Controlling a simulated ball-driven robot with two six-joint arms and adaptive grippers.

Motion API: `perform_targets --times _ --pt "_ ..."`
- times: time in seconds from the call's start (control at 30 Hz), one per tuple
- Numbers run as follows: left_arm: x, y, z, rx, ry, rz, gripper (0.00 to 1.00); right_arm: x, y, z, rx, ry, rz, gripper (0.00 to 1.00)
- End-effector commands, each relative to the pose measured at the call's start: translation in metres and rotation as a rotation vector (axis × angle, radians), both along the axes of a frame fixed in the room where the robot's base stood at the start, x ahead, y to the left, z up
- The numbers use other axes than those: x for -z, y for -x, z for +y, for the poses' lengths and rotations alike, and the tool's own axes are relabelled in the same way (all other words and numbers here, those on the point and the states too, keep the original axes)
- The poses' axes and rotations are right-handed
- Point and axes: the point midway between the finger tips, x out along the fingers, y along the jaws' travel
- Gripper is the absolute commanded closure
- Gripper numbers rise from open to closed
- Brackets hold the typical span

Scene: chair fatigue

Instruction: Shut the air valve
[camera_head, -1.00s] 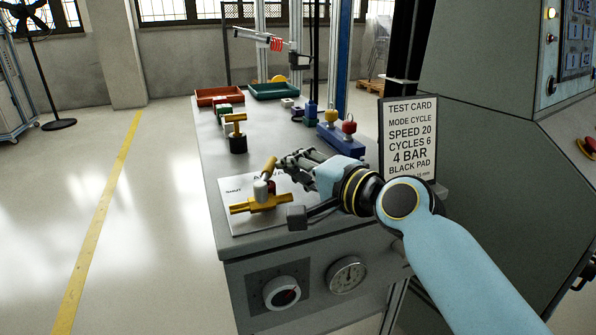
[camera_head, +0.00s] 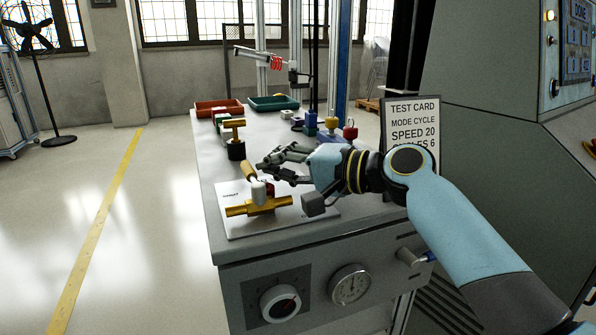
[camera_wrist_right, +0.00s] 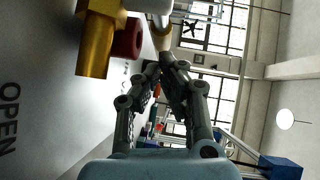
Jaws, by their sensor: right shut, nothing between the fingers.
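The air valve has a brass body (camera_head: 258,207) on a white plate (camera_head: 240,228) at the table's near end. Its tan lever handle (camera_head: 249,171) sticks up from a pale stem and leans to the left. My right gripper (camera_head: 266,168) is shut and empty, with its fingertips right beside the handle on its right. The right wrist view shows the brass body (camera_wrist_right: 95,45), a red part (camera_wrist_right: 128,40), the handle end (camera_wrist_right: 161,38) close to my fingertips (camera_wrist_right: 160,68), and the word OPEN on the plate. I cannot tell whether they touch. My left gripper is out of view.
A black-based part with a brass top (camera_head: 236,150) stands behind the valve. A blue block with yellow and red knobs (camera_head: 331,137) and a test card (camera_head: 411,135) stand to the right. Red (camera_head: 218,107) and green (camera_head: 272,103) trays lie at the back. A dial (camera_head: 280,303) and gauge (camera_head: 349,284) are on the front.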

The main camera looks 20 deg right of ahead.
Motion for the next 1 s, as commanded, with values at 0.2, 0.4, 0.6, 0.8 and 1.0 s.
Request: perform_targets --times 0.2,0.4,0.6,0.8,1.0 --pt "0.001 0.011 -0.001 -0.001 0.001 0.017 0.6 0.0 0.0 0.001 0.001 0.0 0.0 1.0" --pt "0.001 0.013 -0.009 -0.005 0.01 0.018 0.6 0.0 0.0 0.0 0.001 0.0 0.0 1.0" --pt "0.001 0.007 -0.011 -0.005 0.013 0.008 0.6 0.0 0.006 -0.006 0.003 0.004 0.0 1.0" --pt "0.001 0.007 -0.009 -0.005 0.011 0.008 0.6 -0.004 0.036 -0.033 0.002 0.009 0.002 1.0" --pt "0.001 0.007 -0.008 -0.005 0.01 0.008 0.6 -0.011 0.069 -0.06 -0.001 0.007 0.004 1.0"
